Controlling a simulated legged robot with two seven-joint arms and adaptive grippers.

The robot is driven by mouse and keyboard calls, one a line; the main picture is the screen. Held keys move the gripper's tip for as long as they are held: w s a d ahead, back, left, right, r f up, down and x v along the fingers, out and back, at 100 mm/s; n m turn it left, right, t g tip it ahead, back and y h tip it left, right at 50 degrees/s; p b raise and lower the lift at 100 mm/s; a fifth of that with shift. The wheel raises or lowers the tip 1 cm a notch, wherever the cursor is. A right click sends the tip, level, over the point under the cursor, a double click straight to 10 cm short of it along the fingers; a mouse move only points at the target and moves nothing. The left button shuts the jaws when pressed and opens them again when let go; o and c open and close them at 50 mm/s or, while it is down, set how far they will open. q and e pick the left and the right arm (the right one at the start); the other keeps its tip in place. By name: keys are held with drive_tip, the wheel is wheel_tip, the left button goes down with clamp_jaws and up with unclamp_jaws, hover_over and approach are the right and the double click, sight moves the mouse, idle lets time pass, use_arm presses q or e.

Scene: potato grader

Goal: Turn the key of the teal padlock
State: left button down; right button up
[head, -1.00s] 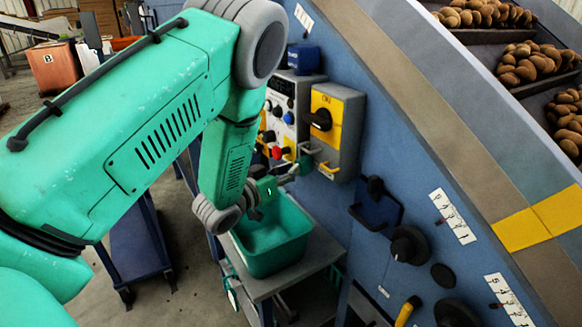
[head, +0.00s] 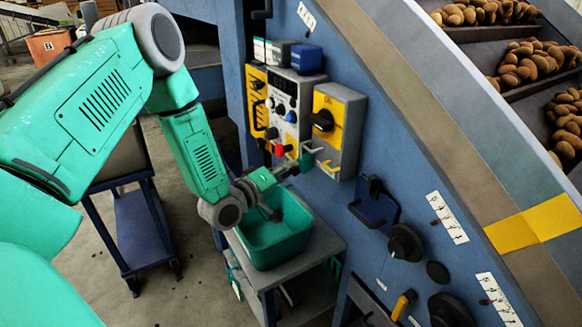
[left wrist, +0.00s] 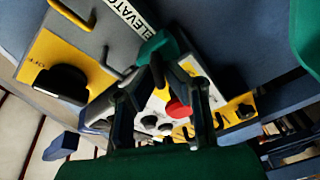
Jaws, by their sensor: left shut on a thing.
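The teal padlock (head: 307,161) hangs at the yellow hasp on the lower part of the grey switch box. It also shows in the left wrist view (left wrist: 154,46), just beyond my fingertips. My left gripper (head: 286,168) reaches in from the left, low in front of the control panel. In the left wrist view its dark fingers (left wrist: 168,72) converge close to the padlock's near side and are shut on a small part there, apparently the key. The key itself is mostly hidden by the fingers, so its angle cannot be told. My right gripper is not in view.
A yellow-faced box with a black rotary switch (head: 323,120) is above the padlock. A red button (head: 279,150) is close left of it. A green bin (head: 275,241) stands below my gripper. Black knobs (head: 406,244) sit on the blue machine at right.

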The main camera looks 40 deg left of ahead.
use_arm(q)
drive_tip(key=n, duration=0.3)
drive_tip(key=n+b, duration=0.1)
drive_tip(key=n, duration=0.1)
drive_tip(key=shift+a+f, duration=0.1)
drive_tip(key=shift+f, duration=0.2)
idle(0.4)
drive_tip(key=c, duration=1.7)
unclamp_jaws()
drive_tip(key=s, duration=0.4)
drive_tip(key=s+a, duration=0.1)
drive_tip(key=s, duration=0.3)
drive_tip(key=s+a, duration=0.1)
drive_tip(key=s, duration=0.2)
drive_tip(key=shift+s+f, duration=0.25)
drive_tip(key=shift+s, duration=0.15)
